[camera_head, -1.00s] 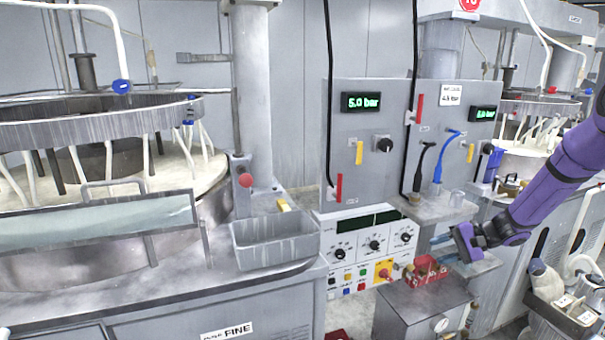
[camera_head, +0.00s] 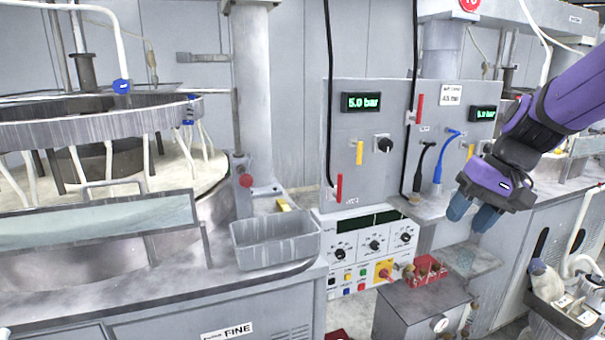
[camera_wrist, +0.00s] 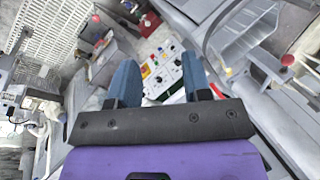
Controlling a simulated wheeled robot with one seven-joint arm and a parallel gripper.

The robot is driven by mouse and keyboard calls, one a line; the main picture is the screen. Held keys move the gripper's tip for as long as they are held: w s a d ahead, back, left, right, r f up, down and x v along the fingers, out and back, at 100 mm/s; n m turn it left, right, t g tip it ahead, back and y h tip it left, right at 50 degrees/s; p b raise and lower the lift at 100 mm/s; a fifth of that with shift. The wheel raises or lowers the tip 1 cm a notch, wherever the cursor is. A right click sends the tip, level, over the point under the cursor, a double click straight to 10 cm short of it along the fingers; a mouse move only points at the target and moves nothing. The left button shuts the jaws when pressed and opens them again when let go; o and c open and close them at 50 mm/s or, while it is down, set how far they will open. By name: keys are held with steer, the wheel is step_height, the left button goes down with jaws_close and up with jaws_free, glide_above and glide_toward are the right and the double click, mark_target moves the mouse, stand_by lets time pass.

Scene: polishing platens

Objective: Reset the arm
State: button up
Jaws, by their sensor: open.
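My purple arm reaches in from the right edge in the head view. My gripper (camera_head: 472,213) hangs in front of the right part of the grey panel, its blue fingertips pointing down and left. In the wrist view my gripper (camera_wrist: 160,85) shows two blue fingers spread apart with nothing between them. Beyond the fingers, the control panel with knobs and coloured buttons (camera_wrist: 165,70) is in view. In the head view the gripper is above and to the right of that control panel (camera_head: 372,250), apart from it.
A red bin with small parts (camera_head: 427,270) sits on a grey metal box (camera_head: 415,310) below the gripper. An empty grey tray (camera_head: 275,240) stands on the left bench. Black and blue hoses (camera_head: 437,165) are left of the gripper. White bottles (camera_head: 545,280) stand lower right.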

steer(key=s+r+n+t+h, duration=0.1)
steer(key=s+r+t+h, duration=0.1)
steer(key=s, duration=0.6)
steer(key=s+d+r+t+h, duration=0.1)
steer(key=s+r+t+h, duration=0.1)
steer(key=s, duration=0.7)
steer(key=shift+d+r+n, duration=0.15)
steer(key=shift+r+n, duration=0.25)
steer(key=shift+r, duration=0.35)
